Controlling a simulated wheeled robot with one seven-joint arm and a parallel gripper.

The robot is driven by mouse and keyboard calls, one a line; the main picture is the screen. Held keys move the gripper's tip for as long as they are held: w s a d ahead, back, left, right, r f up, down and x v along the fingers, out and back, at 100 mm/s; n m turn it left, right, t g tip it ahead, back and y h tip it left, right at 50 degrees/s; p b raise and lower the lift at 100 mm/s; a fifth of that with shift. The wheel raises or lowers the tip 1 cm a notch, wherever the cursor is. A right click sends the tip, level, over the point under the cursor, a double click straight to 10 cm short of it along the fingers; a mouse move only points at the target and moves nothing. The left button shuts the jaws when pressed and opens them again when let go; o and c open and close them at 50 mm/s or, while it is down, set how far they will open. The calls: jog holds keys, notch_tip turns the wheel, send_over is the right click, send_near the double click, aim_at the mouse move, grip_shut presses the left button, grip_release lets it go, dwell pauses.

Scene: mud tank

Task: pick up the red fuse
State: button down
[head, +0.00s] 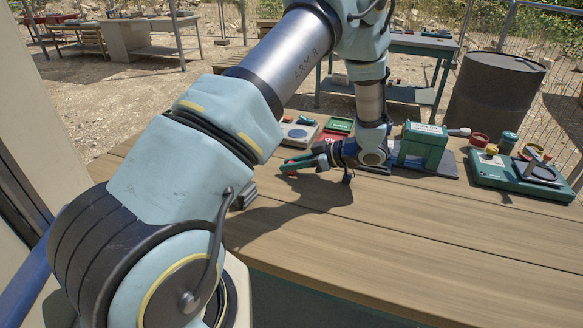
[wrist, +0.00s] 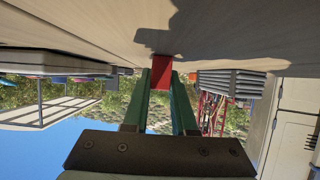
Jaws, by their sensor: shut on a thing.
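The red fuse (wrist: 161,72) is a small red block between the tips of my gripper's two green fingers in the wrist view. My gripper (wrist: 161,82) is shut on it, one finger on each side. In the head view my gripper (head: 291,165) reaches left, low over the wooden table (head: 400,235), and only a little red shows at its tips. The wrist picture is upside down, with the table top at the upper edge. The fuse is close to the table top; I cannot tell whether it touches it.
A green box (head: 423,146) stands right of my gripper. A green tray-like unit (head: 490,178) lies further right. A grey device (head: 298,134) and a red panel (head: 331,137) lie behind my gripper. A dark ribbed thing (head: 245,194) is left. The front table area is clear.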

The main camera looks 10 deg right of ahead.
jog(key=shift+r, duration=0.15)
notch_tip(320, 180, up, 10)
jog(key=shift+f+b, duration=0.1)
jog(key=shift+b, duration=1.05)
